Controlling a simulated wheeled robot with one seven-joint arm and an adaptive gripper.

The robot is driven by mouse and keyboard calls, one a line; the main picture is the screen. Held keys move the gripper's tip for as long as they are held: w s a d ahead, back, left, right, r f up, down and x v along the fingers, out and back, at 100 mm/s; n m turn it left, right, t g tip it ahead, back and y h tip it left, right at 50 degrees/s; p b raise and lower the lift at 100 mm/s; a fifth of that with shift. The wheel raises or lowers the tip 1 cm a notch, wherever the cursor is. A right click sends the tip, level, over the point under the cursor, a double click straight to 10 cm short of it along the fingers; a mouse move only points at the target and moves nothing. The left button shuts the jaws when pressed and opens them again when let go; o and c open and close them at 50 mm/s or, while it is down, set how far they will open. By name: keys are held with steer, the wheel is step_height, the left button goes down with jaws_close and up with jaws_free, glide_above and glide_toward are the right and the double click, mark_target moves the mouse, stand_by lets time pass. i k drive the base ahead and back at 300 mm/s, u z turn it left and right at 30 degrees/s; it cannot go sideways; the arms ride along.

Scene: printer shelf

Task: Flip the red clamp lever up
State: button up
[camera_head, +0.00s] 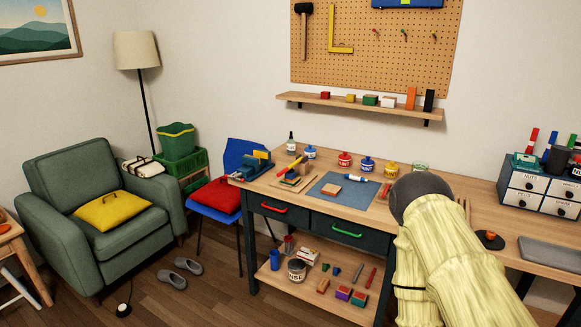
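The workbench (325,226) stands in the middle of the view. A small wooden board (293,183) lies at its left part, with a small red and yellow piece (291,166) slanting up over it. This may be the clamp with its lever, but it is too small to tell. Another small red piece (384,190) lies by the right edge of the blue mat, close to my arm. My arm covers the right part of the bench. My gripper cannot be made out.
A blue vise (252,166) sits at the bench's left corner. Several small jars stand along the back, including a red one (345,159). The blue mat (360,200) holds a wooden block (331,189) and a white tube (355,178). A red cushion (216,195) lies on the chair beside the bench.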

mark_target(289, 169)
steer(key=k, duration=0.65)
steer(key=z, duration=0.5)
steer(key=i, duration=1.05)
steer(key=u, duration=0.7)
